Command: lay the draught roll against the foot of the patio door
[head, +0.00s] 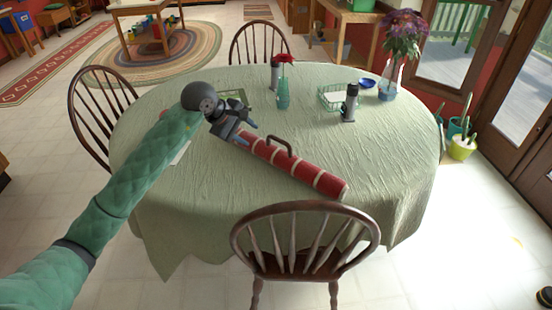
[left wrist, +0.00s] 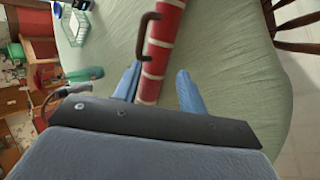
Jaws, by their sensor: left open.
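The draught roll (head: 305,173) is a long red roll with pale bands and a brown loop handle. It lies on the round table, slanting from mid-table toward the near right edge. My left gripper (head: 246,133) is at the roll's far left end, jaws open. In the left wrist view, the roll (left wrist: 163,38) runs between its two blue fingers (left wrist: 157,85); I cannot tell how deep it sits between them. The patio door (head: 532,152), brown-framed with glass, stands at the right edge, its foot partly cut off. My right gripper is not in view.
The green tablecloth (head: 200,215) also bears a dark pepper-mill-like object (head: 350,103), a wire basket (head: 330,98), a green vase (head: 283,98) and flowers (head: 403,35). A chair (head: 305,240) stands at the near side. Pots (head: 462,147) stand near the door.

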